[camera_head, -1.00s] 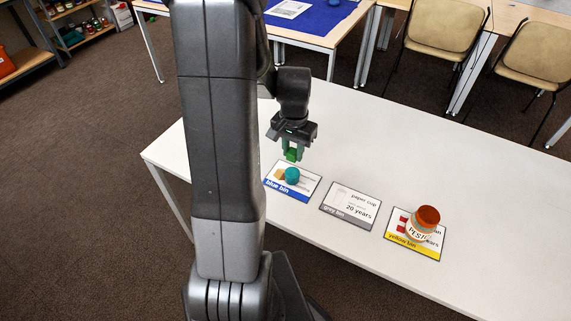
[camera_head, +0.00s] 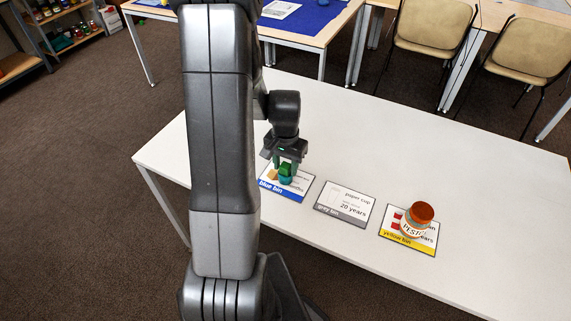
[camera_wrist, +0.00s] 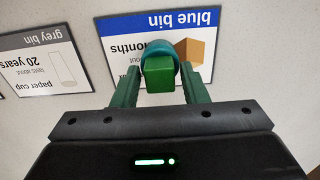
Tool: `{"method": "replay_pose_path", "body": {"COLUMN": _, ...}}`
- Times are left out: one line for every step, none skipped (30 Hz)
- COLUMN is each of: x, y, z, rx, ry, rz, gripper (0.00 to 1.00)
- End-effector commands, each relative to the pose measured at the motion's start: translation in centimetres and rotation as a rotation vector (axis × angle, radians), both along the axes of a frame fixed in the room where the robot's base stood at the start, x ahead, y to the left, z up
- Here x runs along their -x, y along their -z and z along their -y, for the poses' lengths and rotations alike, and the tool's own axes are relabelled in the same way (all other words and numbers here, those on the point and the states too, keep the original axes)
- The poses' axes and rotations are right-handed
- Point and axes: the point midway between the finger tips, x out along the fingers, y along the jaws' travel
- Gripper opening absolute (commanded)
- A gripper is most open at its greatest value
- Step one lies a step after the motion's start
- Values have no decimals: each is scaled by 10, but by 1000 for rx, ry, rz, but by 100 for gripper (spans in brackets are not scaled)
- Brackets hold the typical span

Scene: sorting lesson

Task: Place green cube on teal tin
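The green cube (camera_head: 286,169) sits at the top of the teal tin (camera_head: 287,181), between my gripper's fingers. In the wrist view the green cube (camera_wrist: 159,74) covers much of the teal tin (camera_wrist: 160,50), whose rounded edge shows behind it. My gripper (camera_head: 287,170) points down around the cube. In the wrist view the fingers of my gripper (camera_wrist: 160,80) stand apart, with a narrow gap on each side of the cube, so it looks open. The tin stands on the blue bin card (camera_head: 281,195). The exact contact between cube and tin is hard to see.
The grey bin card (camera_head: 341,207) lies bare to the right. A jar with an orange lid (camera_head: 424,212) stands on the yellow bin card (camera_head: 408,241). The white table (camera_head: 480,190) is clear further right and behind.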

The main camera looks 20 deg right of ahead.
Motion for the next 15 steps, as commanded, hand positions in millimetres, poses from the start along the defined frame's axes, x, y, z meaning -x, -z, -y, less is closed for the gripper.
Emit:
{"method": "replay_pose_path", "body": {"x": 0, "y": 0, "z": 0, "rx": 0, "ry": 0, "rz": 0, "gripper": 48}}
{"method": "replay_pose_path", "body": {"x": 0, "y": 0, "z": 0, "rx": 0, "ry": 0, "rz": 0, "gripper": 48}}
{"method": "replay_pose_path", "body": {"x": 0, "y": 0, "z": 0, "rx": 0, "ry": 0, "rz": 0, "gripper": 48}}
{"method": "replay_pose_path", "body": {"x": 0, "y": 0, "z": 0, "rx": 0, "ry": 0, "rz": 0, "gripper": 48}}
{"method": "replay_pose_path", "body": {"x": 0, "y": 0, "z": 0, "rx": 0, "ry": 0, "rz": 0, "gripper": 48}}
{"method": "replay_pose_path", "body": {"x": 0, "y": 0, "z": 0, "rx": 0, "ry": 0, "rz": 0, "gripper": 48}}
{"method": "replay_pose_path", "body": {"x": 0, "y": 0, "z": 0, "rx": 0, "ry": 0, "rz": 0, "gripper": 48}}
{"method": "replay_pose_path", "body": {"x": 0, "y": -1, "z": 0, "rx": 0, "ry": 0, "rz": 0, "gripper": 48}}
{"method": "replay_pose_path", "body": {"x": 0, "y": -1, "z": 0, "rx": 0, "ry": 0, "rz": 0, "gripper": 48}}
{"method": "replay_pose_path", "body": {"x": 0, "y": -2, "z": 0, "rx": 0, "ry": 0, "rz": 0, "gripper": 48}}
{"method": "replay_pose_path", "body": {"x": 0, "y": -3, "z": 0, "rx": 0, "ry": 0, "rz": 0, "gripper": 48}}
{"method": "replay_pose_path", "body": {"x": 0, "y": -5, "z": 0, "rx": 0, "ry": 0, "rz": 0, "gripper": 48}}
{"method": "replay_pose_path", "body": {"x": 0, "y": -7, "z": 0, "rx": 0, "ry": 0, "rz": 1, "gripper": 48}}
{"method": "replay_pose_path", "body": {"x": -1, "y": -10, "z": 0, "rx": 1, "ry": 0, "rz": 2, "gripper": 48}}
{"method": "replay_pose_path", "body": {"x": -1, "y": -15, "z": 1, "rx": 2, "ry": 0, "rz": 4, "gripper": 48}}
